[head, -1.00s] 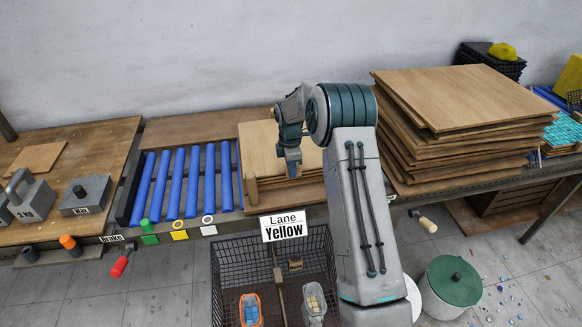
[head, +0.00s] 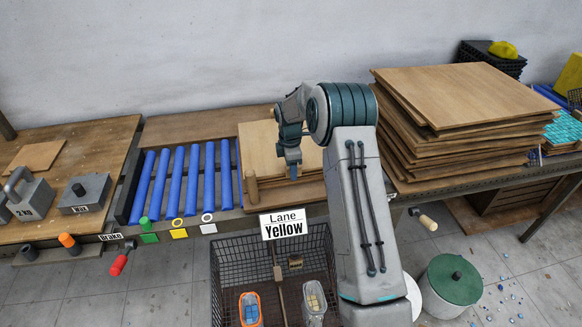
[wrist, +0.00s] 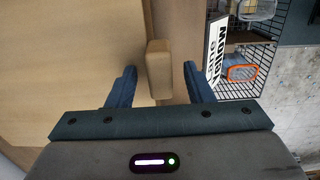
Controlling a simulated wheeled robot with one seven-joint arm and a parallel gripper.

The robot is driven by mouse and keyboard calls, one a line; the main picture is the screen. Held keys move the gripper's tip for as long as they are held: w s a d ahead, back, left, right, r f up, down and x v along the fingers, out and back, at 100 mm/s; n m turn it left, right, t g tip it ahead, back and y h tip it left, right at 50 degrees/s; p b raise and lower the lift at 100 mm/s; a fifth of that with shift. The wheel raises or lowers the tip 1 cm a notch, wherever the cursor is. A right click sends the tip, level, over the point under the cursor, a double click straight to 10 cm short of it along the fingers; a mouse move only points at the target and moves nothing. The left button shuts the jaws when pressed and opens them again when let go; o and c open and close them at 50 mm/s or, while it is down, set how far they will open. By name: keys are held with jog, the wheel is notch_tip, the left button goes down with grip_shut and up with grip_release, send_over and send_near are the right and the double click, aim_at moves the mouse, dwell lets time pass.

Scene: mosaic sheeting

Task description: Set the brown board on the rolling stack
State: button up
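A low stack of flat boards (head: 258,147) lies right of the blue rollers; a short wooden block (head: 251,187) stands at its front left. A tall stack of large brown boards (head: 455,95) stands at the right, its edges uneven. A small brown board (head: 36,157) lies flat on the left bench. I cannot tell which is the task's board. My gripper (head: 291,172) hangs over the low stack. In the wrist view my gripper (wrist: 160,87) is open, and the wooden block (wrist: 159,68) shows between and just beyond its fingertips. My arm hides part of the low stack.
Blue rollers (head: 180,183) lie left of the low stack. Weights (head: 85,194) stand on the left bench. A wire basket (head: 235,262) with two small containers and a "Lane Yellow" sign (head: 284,225) are in front. A green-topped drum (head: 453,285) stands on the floor.

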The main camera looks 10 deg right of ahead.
jog(key=shift+f, duration=0.1)
notch_tip(320, 180, up, 14)
jog(key=b, duration=0.1)
jog(key=shift+a, duration=0.25)
dwell(0.5)
